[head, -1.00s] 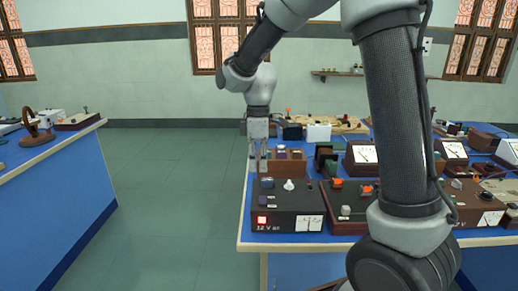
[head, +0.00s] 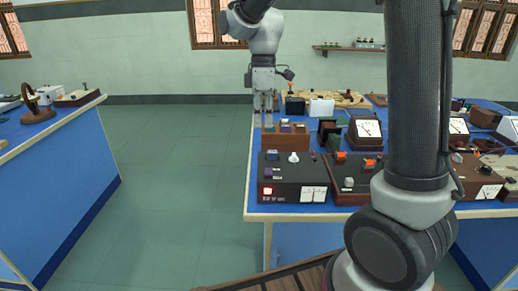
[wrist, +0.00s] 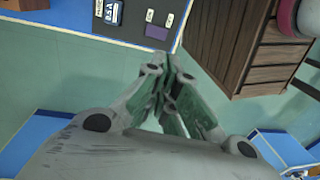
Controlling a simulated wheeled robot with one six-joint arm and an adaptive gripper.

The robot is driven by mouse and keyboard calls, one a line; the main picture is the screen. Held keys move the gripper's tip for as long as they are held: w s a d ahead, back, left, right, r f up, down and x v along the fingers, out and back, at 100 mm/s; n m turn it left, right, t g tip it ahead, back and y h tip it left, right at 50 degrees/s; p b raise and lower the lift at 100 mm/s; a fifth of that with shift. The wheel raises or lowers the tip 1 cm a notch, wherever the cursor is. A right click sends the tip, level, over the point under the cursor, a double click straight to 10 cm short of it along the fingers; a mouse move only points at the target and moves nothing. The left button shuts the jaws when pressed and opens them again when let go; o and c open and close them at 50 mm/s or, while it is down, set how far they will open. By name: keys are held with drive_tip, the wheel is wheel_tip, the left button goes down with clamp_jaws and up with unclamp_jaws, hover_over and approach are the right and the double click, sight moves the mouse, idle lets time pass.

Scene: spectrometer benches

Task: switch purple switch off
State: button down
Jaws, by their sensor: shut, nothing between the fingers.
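The black power unit (head: 290,192), with a white knob, a white meter and a red lit part on its front, stands at the near left of the blue table. A small purple piece (head: 268,170) sits on its top panel; whether it is the purple switch, and its setting, are too small to tell. A purple rectangle (wrist: 157,32) also shows in the wrist view, on a dark panel beyond my fingers. My gripper (head: 263,122) is shut and empty, pointing down near the table's left edge. Its fingertips (wrist: 178,75) meet in the wrist view, apart from the purple rectangle.
A brown box (head: 286,141) stands behind the power unit. Another unit with orange parts (head: 352,170) stands to its right, and several instruments crowd the table (head: 340,208). A second blue bench (head: 55,185) is at left. Green floor (head: 170,190) lies clear between them.

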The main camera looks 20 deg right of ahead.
sight(263, 173)
drive_tip(key=f, duration=0.4)
drive_tip(key=s+f, duration=0.1)
drive_tip(key=f, duration=0.9)
drive_tip(key=shift+s+a, duration=0.15)
drive_tip(key=shift+s, duration=0.2)
drive_tip(key=shift+s+f, duration=0.2)
drive_tip(key=shift+f, duration=0.1)
drive_tip(key=shift+w, duration=0.1)
drive_tip(key=shift+w+d+r, duration=0.2)
drive_tip(key=shift+w, duration=0.5)
